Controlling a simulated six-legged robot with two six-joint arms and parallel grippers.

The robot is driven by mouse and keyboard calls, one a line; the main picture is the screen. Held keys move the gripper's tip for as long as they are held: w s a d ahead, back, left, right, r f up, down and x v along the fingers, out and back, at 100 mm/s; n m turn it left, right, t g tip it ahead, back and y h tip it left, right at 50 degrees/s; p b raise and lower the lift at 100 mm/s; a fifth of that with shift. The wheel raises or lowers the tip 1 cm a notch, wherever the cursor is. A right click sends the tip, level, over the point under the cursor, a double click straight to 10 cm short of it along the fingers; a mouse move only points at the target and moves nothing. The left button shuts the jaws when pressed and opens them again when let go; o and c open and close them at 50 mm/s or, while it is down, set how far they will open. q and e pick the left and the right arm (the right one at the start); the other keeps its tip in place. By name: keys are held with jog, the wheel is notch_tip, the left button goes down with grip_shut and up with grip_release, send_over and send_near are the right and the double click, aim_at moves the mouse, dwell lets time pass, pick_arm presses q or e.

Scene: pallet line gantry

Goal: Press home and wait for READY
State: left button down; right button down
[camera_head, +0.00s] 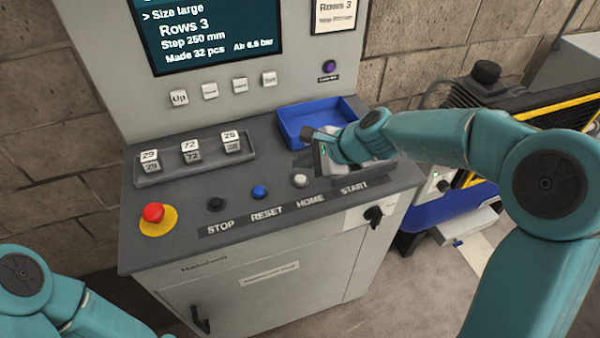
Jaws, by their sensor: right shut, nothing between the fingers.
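The white HOME button (300,180) sits on the console's sloped top (185,228), above the label HOME. My right gripper (316,160) is shut and empty, just above and right of this button. I cannot tell whether it touches anything. It hides the spot above the START label (354,188). The screen (215,35) reads Size large, Rows 3, Stop 250 mm, Made 32 pcs and Air 6.5 bar. Its top is cut off, and no READY shows in the visible part. My left gripper is out of view; only part of that arm shows at bottom left.
A blue RESET button (260,192), a black STOP button (215,204) and a red emergency button (153,212) line the console left of HOME. A blue tray (290,125) lies behind my right gripper. Number counters (190,152) stand at the left. A black rotary switch (374,215) is on the front.

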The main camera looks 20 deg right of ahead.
aim_at(303, 180)
notch_tip(303, 180, up, 4)
jog(key=p, duration=0.2)
jog(key=shift+f+p, duration=0.2)
jog(key=shift+p, duration=0.1)
jog(key=shift+f, duration=0.1)
dwell(0.4)
